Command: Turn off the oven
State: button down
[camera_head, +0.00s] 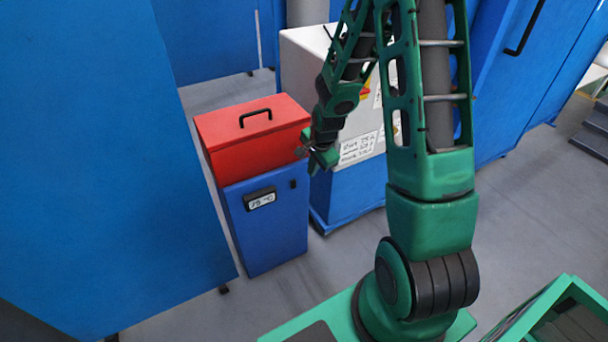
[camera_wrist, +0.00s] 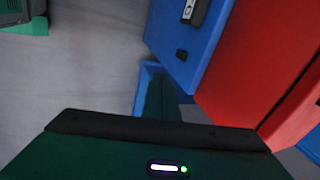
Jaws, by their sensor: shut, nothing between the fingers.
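The oven is a blue box (camera_head: 262,230) with a red lid section (camera_head: 250,140) and a black handle on top. Its front display (camera_head: 260,199) reads about 75 °C. A small black switch (camera_head: 292,183) sits right of the display, near the front's upper right corner. The wrist view shows the switch (camera_wrist: 181,55), the display (camera_wrist: 193,11) and the red part (camera_wrist: 270,55) from close by. My gripper (camera_head: 308,154) is shut and empty, near the red part's right front corner, above and right of the switch, apparently apart from it. Its fingertips are hard to make out in the wrist view.
A white cabinet on a blue base (camera_head: 352,195), with paper labels, stands just right of the oven, behind my gripper. A large blue panel (camera_head: 90,150) stands close on the left. Grey floor (camera_head: 285,285) is clear before the oven. A green-framed container (camera_head: 560,315) is at lower right.

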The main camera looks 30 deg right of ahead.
jog(key=s+d+r+n+g+h, duration=0.1)
jog(key=s+d+r+n, duration=0.15)
jog(key=s+r, duration=0.5)
jog(key=s+d+r+n+g, duration=0.1)
jog(key=s+d+r+n, duration=0.15)
jog(key=s+r, duration=0.5)
jog(key=s+a+r+n, duration=0.1)
jog(key=s+r, duration=0.3)
jog(key=s, duration=0.4)
jog(key=s+a+r+n+g+y, duration=0.1)
jog(key=s+a+r+n, duration=0.1)
jog(key=s, duration=0.6)
jog(key=shift+s+r+n+g+y, duration=0.35)
jog(key=shift+r+n, duration=0.5)
jog(key=shift+n, duration=0.35)
jog(key=shift+a, duration=0.1)
